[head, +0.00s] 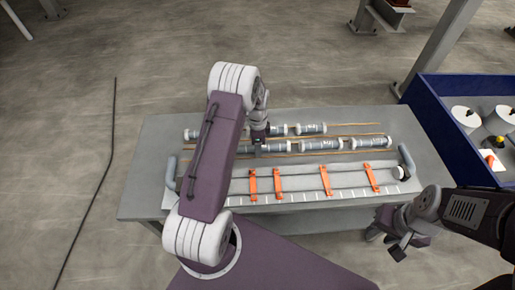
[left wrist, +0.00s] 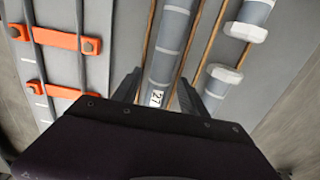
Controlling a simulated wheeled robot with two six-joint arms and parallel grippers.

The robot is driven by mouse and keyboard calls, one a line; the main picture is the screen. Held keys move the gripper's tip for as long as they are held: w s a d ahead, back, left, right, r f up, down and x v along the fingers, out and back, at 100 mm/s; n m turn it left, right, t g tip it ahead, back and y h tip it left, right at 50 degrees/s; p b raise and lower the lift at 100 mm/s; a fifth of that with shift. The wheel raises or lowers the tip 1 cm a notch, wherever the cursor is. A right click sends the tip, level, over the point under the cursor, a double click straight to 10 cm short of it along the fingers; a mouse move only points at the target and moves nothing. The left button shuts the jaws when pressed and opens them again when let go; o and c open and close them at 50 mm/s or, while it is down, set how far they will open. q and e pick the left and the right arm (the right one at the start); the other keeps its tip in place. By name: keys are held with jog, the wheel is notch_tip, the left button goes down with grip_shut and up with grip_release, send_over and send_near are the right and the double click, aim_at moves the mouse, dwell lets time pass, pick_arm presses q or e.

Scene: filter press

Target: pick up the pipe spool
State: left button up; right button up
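Grey pipe spools lie in two rows on the table (head: 160,140). In the head view my left gripper (head: 260,149) is low over the front row, by a spool (head: 275,147), and my arm hides part of both rows. My right gripper (head: 386,246) is beyond the table's front right edge, fingers apart, empty.
Another front-row spool (head: 374,143) and a back-row spool (head: 311,129) lie to the right. Thin brown strips run along the rows. A grey fixture with orange clamps (head: 325,181) lies in front. A blue bin (head: 427,106) with white items stands at right.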

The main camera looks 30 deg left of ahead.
pick_arm(q)
grip_shut()
jog(key=shift+r, duration=0.5)
notch_tip(320, 180, up, 3)
jog(key=shift+f, duration=0.1)
jog(key=s+d+r+b, duration=0.1)
jog(key=s+d+r, duration=0.2)
jog(key=d+r, duration=0.4)
jog(key=d, duration=0.4)
jog(key=shift+s+r, duration=0.15)
jog(key=shift+s, duration=0.2)
